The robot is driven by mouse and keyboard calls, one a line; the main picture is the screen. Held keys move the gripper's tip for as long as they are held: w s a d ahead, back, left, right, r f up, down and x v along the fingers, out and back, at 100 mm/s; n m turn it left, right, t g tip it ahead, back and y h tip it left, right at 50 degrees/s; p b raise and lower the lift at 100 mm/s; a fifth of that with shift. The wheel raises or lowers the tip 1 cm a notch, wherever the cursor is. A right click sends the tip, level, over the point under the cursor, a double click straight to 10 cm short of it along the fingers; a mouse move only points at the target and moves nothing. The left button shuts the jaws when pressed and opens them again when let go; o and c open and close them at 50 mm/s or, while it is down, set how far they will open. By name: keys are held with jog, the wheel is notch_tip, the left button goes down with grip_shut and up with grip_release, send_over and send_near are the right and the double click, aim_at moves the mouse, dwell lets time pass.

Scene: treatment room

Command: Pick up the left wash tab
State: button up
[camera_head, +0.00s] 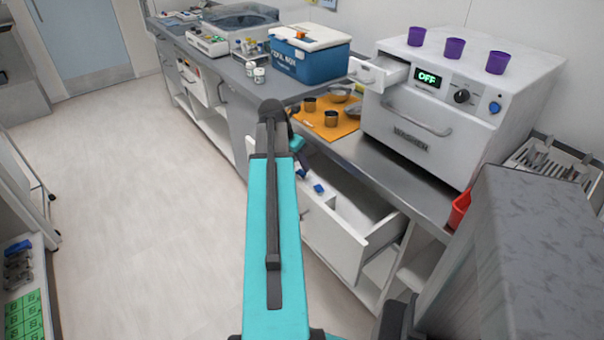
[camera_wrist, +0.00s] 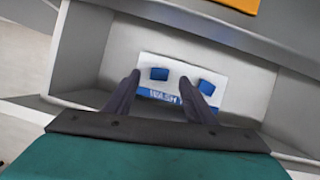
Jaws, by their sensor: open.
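Two small blue wash tabs lie on a white holder with a blue front strip lettered "WASH" (camera_wrist: 157,94), inside an open drawer. The left wash tab (camera_wrist: 159,74) is between my fingertips in the picture, and the right wash tab (camera_wrist: 206,87) is just beyond my right finger. My gripper (camera_wrist: 160,77) is open and empty, pointing into the drawer. I cannot tell how far above the tab the fingertips are. In the head view my arm hides most of the gripper, and a blue tab (camera_head: 318,188) shows in the drawer.
The open drawer (camera_head: 377,237) has raised walls around the holder. Above it, the counter carries an orange mat (camera_head: 345,126) with cups and bowls, a blue-and-white box (camera_head: 305,58), and a white machine (camera_head: 420,125) with purple cups on top.

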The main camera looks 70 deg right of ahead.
aim_at(302, 172)
jog(key=shift+x, duration=2.6)
jog(key=shift+s, duration=0.1)
jog(key=shift+c, duration=0.3)
jog(key=c, duration=1.1)
